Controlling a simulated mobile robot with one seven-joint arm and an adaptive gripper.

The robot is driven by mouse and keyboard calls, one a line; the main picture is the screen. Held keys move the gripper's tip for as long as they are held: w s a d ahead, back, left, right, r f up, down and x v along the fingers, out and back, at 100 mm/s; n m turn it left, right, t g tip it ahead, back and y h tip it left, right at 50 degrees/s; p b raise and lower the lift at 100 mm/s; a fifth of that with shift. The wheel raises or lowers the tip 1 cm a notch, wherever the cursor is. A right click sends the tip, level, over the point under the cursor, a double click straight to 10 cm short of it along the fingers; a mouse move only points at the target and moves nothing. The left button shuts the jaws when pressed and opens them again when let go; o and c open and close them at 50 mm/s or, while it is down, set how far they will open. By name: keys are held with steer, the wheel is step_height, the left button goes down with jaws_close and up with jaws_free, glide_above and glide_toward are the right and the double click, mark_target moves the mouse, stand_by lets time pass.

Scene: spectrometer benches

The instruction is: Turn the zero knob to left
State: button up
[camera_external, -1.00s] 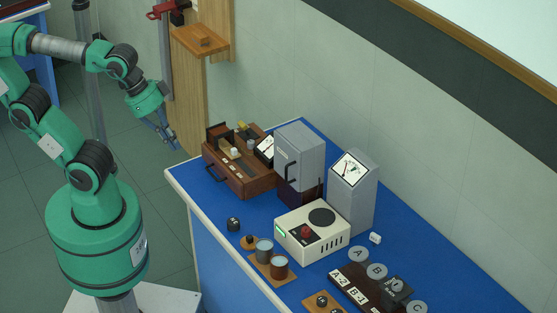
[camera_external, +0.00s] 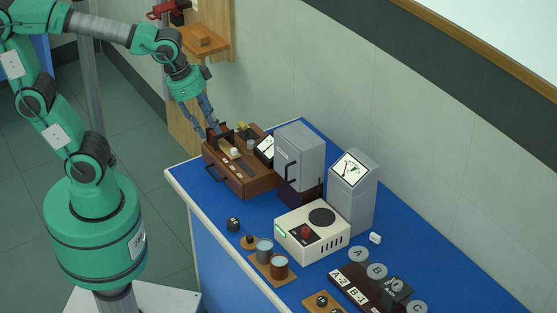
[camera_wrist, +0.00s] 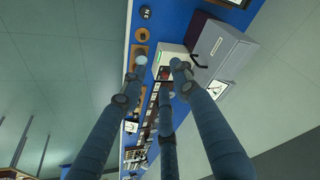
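My gripper (camera_external: 205,129) has its long blue-grey fingers spread and empty, just at the upper left of the brown wooden instrument (camera_external: 240,180). In the wrist view its fingertips (camera_wrist: 160,68) stand apart. The wooden instrument carries several small controls, including a pale one (camera_external: 234,152) and a yellow one (camera_external: 243,127), and a slanted meter (camera_external: 265,147) beside them. The labels are too small to read, so I cannot tell which control is the zero knob. The fingers partly cover the instrument's far left corner.
A grey cabinet (camera_external: 305,150) stands right of the instrument. A cream heater-like box (camera_external: 330,240) with a red knob (camera_external: 306,231) and a grey meter tower (camera_external: 352,200) are farther right. Jars (camera_external: 264,248), labelled discs and blocks lie on the blue bench (camera_external: 240,260). A wooden shelf (camera_external: 205,45) is behind.

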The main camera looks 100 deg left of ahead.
steer(key=w+a+f+n+g+p, duration=0.1)
steer(key=w+a, duration=0.1)
steer(key=a, duration=0.3)
steer(key=w+a+f+n+p, duration=0.1)
steer(key=w+a+p, duration=0.1)
steer(key=w+a, duration=0.15)
steer(key=n+g+p, duration=0.3)
steer(key=n+p, duration=0.1)
steer(key=p, duration=0.2)
glide_above(251, 142)
step_height(251, 142, down, 14)
steer(key=shift+f+h, duration=0.15)
steer(key=shift+h, duration=0.25)
steer(key=shift+s+f, duration=0.1)
steer(key=shift+f, duration=0.05)
step_height(251, 142, down, 13)
steer(key=shift+f+b, duration=0.2)
steer(key=shift+b, duration=0.4)
steer(key=shift+c, duration=0.3)
jaws_close()
